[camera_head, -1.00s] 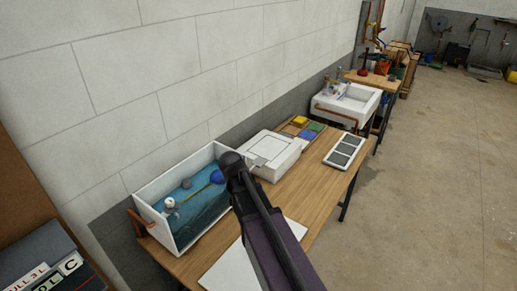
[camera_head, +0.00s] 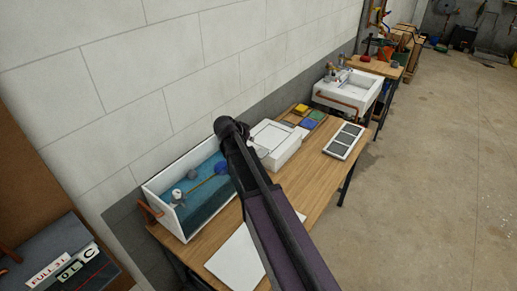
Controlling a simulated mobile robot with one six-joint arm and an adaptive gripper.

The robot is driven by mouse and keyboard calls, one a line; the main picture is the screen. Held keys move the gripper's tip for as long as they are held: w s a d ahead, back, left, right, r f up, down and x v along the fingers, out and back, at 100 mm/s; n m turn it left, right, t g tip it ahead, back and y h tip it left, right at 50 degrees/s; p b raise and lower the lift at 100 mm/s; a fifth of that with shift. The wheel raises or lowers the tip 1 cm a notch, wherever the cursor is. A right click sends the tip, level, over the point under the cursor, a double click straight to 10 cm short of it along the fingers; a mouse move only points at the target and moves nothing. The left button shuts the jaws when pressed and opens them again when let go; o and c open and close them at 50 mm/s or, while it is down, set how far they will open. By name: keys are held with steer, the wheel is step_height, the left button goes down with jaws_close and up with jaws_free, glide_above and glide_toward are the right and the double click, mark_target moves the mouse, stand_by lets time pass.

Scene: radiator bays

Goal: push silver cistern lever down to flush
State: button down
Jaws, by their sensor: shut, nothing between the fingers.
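The white cistern (camera_head: 276,136), a box with a lid, stands on the wooden bench against the wall. A small grey-silver piece, which looks like the lever (camera_head: 262,152), shows at its front left edge, partly covered by my arm. My dark arm reaches up from the lower right and ends in a black rounded joint in front of the cistern's left side. No fingers show, so I cannot tell where my gripper is relative to the lever or whether they touch.
An open tank of blue water (camera_head: 205,208) with a float stands left of the cistern. A white board (camera_head: 238,257) and a dark-panelled tray (camera_head: 344,140) lie on the bench (camera_head: 306,176). A white sink (camera_head: 348,91) stands beyond. The floor at right is clear.

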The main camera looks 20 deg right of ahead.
steer(key=b, duration=0.7)
glide_above(262, 152)
steer(key=a, duration=0.1)
steer(key=f, duration=0.7)
steer(key=shift+s+f, duration=0.25)
steer(key=shift+s, duration=0.1)
steer(key=shift+s+f+b, duration=0.1)
steer(key=shift+f+b, duration=1.65)
steer(key=shift+b, duration=0.25)
steer(key=shift+a, duration=0.2)
steer(key=shift+f, duration=0.2)
